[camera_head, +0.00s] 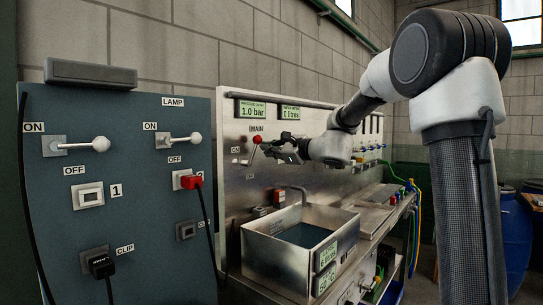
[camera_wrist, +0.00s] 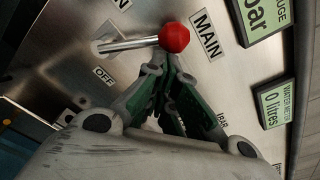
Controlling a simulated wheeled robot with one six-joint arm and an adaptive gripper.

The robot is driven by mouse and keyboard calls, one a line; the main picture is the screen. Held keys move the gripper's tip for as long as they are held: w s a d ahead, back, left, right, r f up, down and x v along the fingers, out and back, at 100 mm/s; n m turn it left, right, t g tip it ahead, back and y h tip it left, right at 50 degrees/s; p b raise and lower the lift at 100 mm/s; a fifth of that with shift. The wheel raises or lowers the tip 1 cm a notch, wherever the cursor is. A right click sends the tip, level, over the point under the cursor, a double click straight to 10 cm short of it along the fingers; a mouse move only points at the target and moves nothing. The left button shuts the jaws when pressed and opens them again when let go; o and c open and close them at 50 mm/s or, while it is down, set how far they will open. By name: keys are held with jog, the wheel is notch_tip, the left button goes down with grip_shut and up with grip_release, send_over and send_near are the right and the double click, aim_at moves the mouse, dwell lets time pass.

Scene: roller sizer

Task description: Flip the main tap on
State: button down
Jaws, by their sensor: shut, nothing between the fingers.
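The main tap is a metal lever with a red ball knob (camera_head: 257,139) on the steel panel, under the MAIN label. In the wrist view the red knob (camera_wrist: 174,37) is at the top centre, with its metal shaft running left to its mount between the ON and OFF labels. My gripper (camera_head: 270,148) is in front of the panel, right beside the knob. In the wrist view its fingertips (camera_wrist: 163,62) are together, empty, and just below the knob. I cannot tell whether they touch it.
A pressure display (camera_head: 252,109) reads 1.0 bar and a meter display (camera_head: 290,112) reads 0 litres. A steel basin (camera_head: 275,257) stands below my gripper. A blue-grey panel (camera_head: 130,220) with a lamp lever (camera_head: 180,139) and a red plug (camera_head: 191,182) is at the left.

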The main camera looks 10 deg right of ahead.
jog(key=shift+s+a+r+n, duration=0.3)
jog(key=shift+a+r+n, duration=0.2)
jog(key=shift+r+n, duration=0.15)
dwell(0.4)
jog(key=s+d+f, duration=0.2)
jog(key=s+d, duration=0.6)
jog(key=shift+d, duration=0.2)
jog(key=shift+w, duration=0.1)
dwell(0.3)
